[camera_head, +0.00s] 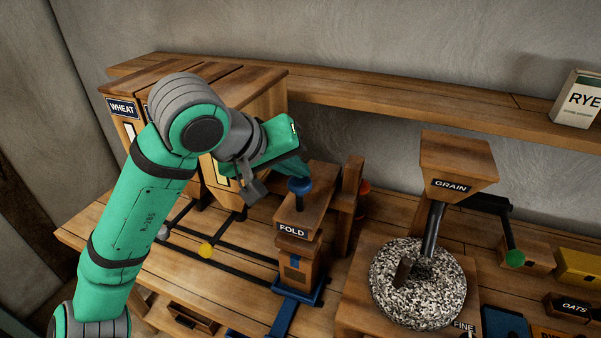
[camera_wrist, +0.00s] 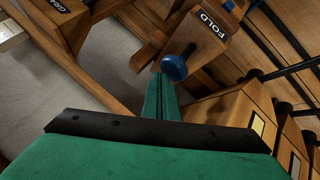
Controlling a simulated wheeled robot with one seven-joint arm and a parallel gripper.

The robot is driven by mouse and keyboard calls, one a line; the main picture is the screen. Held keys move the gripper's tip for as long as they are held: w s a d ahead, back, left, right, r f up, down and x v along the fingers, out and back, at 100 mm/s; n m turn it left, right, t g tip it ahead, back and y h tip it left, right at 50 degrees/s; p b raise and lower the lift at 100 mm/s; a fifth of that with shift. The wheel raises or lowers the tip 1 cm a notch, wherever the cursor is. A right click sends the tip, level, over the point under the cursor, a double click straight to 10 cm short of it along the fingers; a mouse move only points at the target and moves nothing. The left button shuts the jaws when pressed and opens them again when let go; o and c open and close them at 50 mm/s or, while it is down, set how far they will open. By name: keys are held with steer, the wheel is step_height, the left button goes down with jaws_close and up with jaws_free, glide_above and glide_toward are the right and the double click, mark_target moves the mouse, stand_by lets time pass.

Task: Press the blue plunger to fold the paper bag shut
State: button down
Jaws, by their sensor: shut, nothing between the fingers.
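The blue plunger (camera_head: 299,186) has a round knob and stands up from the top of the wooden FOLD box (camera_head: 313,205). Its knob also shows in the wrist view (camera_wrist: 174,67), just beyond my fingertips. My gripper (camera_head: 301,170) is shut and empty, with its green fingers close behind and above the knob. I cannot tell whether they touch it. In the wrist view the shut fingers (camera_wrist: 165,90) point toward the knob. A brown upright body (camera_head: 296,268), which looks like the paper bag, stands below the box on a blue base. Its top is hidden by the box.
A millstone (camera_head: 418,290) with a GRAIN hopper (camera_head: 458,165) stands to the right. Wooden bins, one marked WHEAT (camera_head: 123,108), stand behind my arm. A wooden post (camera_head: 349,205) rises beside the FOLD box. A shelf (camera_head: 400,98) runs along the wall.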

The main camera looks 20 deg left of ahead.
steer(key=shift+w+r, duration=0.15)
steer(key=shift+r, duration=0.95)
steer(key=shift+d+r, duration=0.2)
steer(key=shift+r, duration=0.05)
steer(key=shift+s+a, duration=0.2)
steer(key=shift+a, duration=0.1)
steer(key=shift+d+r, duration=0.2)
steer(key=shift+r, duration=1.45)
steer(key=shift+w+r, duration=0.15)
steer(key=shift+r, duration=0.7)
steer(key=shift+a, duration=0.15)
